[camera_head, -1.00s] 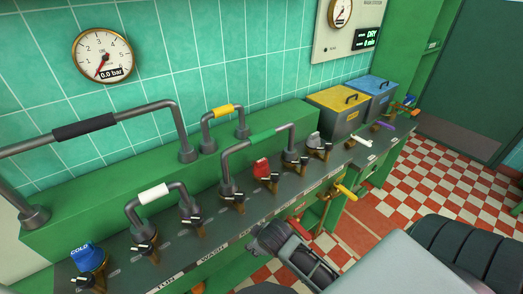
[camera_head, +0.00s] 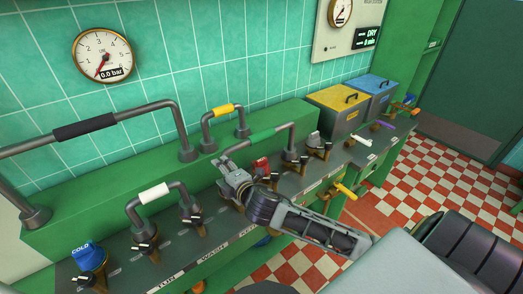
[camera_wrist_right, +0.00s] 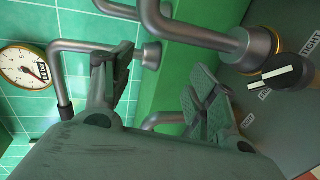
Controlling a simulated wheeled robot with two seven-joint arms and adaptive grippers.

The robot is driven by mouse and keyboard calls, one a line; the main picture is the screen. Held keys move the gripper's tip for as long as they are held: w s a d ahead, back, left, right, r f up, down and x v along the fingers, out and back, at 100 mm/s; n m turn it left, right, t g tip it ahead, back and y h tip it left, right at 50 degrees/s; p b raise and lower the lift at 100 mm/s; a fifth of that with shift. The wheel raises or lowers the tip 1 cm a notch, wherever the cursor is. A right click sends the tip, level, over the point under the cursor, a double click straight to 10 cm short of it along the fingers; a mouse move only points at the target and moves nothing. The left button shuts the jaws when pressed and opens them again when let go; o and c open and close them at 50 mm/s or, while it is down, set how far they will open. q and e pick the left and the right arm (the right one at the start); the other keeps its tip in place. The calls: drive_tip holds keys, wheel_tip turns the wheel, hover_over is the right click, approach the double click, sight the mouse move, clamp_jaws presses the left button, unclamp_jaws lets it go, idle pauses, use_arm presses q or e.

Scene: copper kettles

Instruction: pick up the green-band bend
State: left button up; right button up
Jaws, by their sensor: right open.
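The green-band bend (camera_head: 262,138) is a grey pipe arch with a green band on its sloping top, standing on the grey bench strip. Its right leg shows in the head view; its left leg is largely hidden behind my right gripper. My right gripper (camera_head: 222,162) is at the bend's left end, below and left of the band. In the right wrist view, my right gripper (camera_wrist_right: 160,78) has its fingers spread, with no pipe held between them. A thick pipe leg (camera_wrist_right: 205,35), apparently the green-band bend's, runs past above the fingers. My left gripper is not in view.
The white-band bend (camera_head: 153,192) stands to the left, the yellow-band bend (camera_head: 223,112) behind. A red-handled valve (camera_head: 261,166) and a grey valve (camera_head: 313,139) stand close by. Yellow-lidded (camera_head: 338,97) and blue-lidded (camera_head: 372,83) boxes stand at the right end.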

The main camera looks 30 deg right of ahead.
drive_tip(key=w+a+r+n+t+y, duration=0.3)
drive_tip(key=r+n+y, duration=0.4)
drive_tip(key=n, duration=0.7)
drive_tip(key=n+g+h, duration=0.2)
drive_tip(key=n+g, duration=0.8)
drive_tip(key=n, duration=1.5)
approach(265, 135)
drive_tip(key=r, duration=0.1)
drive_tip(key=shift+s+d+r, duration=0.1)
drive_tip(key=shift+s+d, duration=0.2)
drive_tip(key=shift+s, duration=0.1)
drive_tip(key=shift+w+a, duration=0.1)
drive_tip(key=shift+p+x, duration=0.8)
drive_tip(key=shift+x, duration=3.4)
